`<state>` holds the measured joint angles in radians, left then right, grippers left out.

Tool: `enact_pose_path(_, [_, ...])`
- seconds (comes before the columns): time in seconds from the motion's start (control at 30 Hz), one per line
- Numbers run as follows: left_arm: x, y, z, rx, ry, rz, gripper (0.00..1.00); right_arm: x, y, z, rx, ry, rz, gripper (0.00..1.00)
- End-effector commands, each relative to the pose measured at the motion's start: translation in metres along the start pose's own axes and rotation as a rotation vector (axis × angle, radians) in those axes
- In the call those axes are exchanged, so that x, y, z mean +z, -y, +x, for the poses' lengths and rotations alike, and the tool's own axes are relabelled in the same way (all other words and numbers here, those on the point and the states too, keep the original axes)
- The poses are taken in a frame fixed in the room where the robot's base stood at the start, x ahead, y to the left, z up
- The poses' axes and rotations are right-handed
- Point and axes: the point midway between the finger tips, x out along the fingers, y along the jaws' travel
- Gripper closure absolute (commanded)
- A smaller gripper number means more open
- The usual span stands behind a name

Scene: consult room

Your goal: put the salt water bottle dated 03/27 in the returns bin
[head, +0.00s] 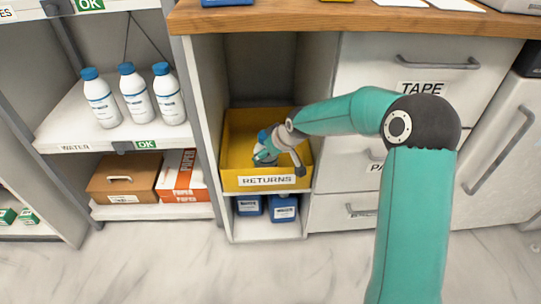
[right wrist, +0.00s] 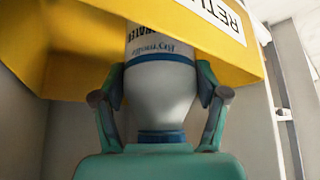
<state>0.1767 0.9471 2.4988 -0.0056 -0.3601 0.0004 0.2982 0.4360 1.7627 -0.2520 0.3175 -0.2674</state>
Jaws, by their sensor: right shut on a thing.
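A white bottle with a blue cap (right wrist: 160,85) is held between the fingers of my right gripper (right wrist: 160,98), cap toward the palm. Its label is partly readable as "water"; no date can be read. In the head view the gripper (head: 268,155) and a little of the bottle show inside the yellow returns bin (head: 230,165), near its front wall. Whether the bottle touches the bin floor is hidden. My left gripper is not in view.
Three similar bottles (head: 135,95) stand on the shelf labelled water (head: 65,135) at left. Blue containers (head: 284,208) sit under the bin. A wooden counter (head: 300,18) lies above, with drawers (head: 350,120) to the right.

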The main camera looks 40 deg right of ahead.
Motion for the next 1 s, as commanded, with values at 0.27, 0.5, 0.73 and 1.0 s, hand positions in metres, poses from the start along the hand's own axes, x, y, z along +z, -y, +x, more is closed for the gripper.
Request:
enact_pose_path(0.27, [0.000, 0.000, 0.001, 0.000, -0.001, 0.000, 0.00, 0.000, 0.000, 0.000, 0.001, -0.002, 0.000, 0.90])
enact_pose_path(0.5, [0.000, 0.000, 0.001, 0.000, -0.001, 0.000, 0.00, 0.002, 0.000, 0.002, -0.001, 0.002, 0.000, 0.02])
enact_pose_path(0.73, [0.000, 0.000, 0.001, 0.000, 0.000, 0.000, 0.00, 0.002, 0.000, 0.001, 0.000, 0.002, 0.001, 0.02])
enact_pose_path(1.0, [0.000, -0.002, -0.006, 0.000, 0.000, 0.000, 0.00, -0.001, -0.001, -0.013, 0.001, 0.000, 0.002, 0.02])
